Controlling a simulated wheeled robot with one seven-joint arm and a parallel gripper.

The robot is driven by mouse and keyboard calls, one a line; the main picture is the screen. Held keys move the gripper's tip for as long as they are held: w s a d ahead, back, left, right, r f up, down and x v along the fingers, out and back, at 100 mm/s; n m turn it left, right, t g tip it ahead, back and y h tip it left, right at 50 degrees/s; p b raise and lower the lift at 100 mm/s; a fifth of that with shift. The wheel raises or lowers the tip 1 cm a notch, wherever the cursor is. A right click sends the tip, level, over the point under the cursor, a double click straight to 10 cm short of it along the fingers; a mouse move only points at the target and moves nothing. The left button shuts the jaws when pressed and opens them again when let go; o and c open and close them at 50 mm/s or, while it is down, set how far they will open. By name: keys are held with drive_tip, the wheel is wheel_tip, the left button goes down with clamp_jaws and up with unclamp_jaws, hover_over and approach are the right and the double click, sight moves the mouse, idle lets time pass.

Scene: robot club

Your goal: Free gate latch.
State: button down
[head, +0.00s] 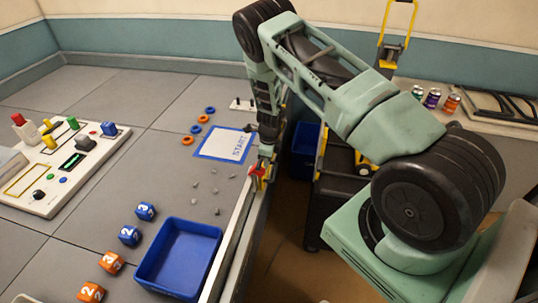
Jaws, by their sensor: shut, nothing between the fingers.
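My gripper (266,154) points down at the low rail along the right edge of the grey tiled field. It is dark and small in the head view, and its fingers are shut with nothing between them. A small red and yellow piece (261,174), which may be the gate latch, sits on the rail right at the fingertips. The gripper partly covers this piece. I cannot tell whether the fingers touch it or how the latch is set.
A white START sheet (224,145) lies left of the gripper, with small grey stones (213,188) below it. A blue tray (180,258), numbered cubes (129,235) and a control board (62,160) are further left. A black cart (338,195) stands right of the rail.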

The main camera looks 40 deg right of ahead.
drive_tip(key=shift+w+a+r+p, duration=0.4)
drive_tip(key=shift+w+r+p, duration=0.1)
drive_tip(key=shift+w+a+r, duration=0.2)
drive_tip(key=shift+w+a, duration=0.3)
drive_tip(key=w+g+h+b, duration=0.1)
drive_tip(key=w+a+g+b, duration=0.1)
drive_tip(key=b, duration=0.1)
drive_tip(key=shift+w+a+r+h, duration=0.1)
drive_tip(key=shift+a+r+h, duration=0.15)
drive_tip(key=shift+h, duration=0.15)
drive_tip(key=shift+w+a+r+b, duration=0.2)
drive_tip(key=shift+w+a+b, duration=0.35)
drive_tip(key=shift+b, duration=0.35)
drive_tip(key=shift+w+a+r+b, duration=0.15)
drive_tip(key=shift+w+a+b, duration=0.35)
drive_tip(key=shift+b, duration=0.4)
drive_tip(key=shift+w, duration=0.15)
wheel_tip(320, 180, up, 17)
drive_tip(key=b, duration=0.4)
hover_over(256, 164)
drive_tip(key=w+a, duration=0.4)
drive_tip(key=w, duration=0.1)
drive_tip(key=shift+d+g, duration=0.15)
drive_tip(key=shift+g, duration=0.15)
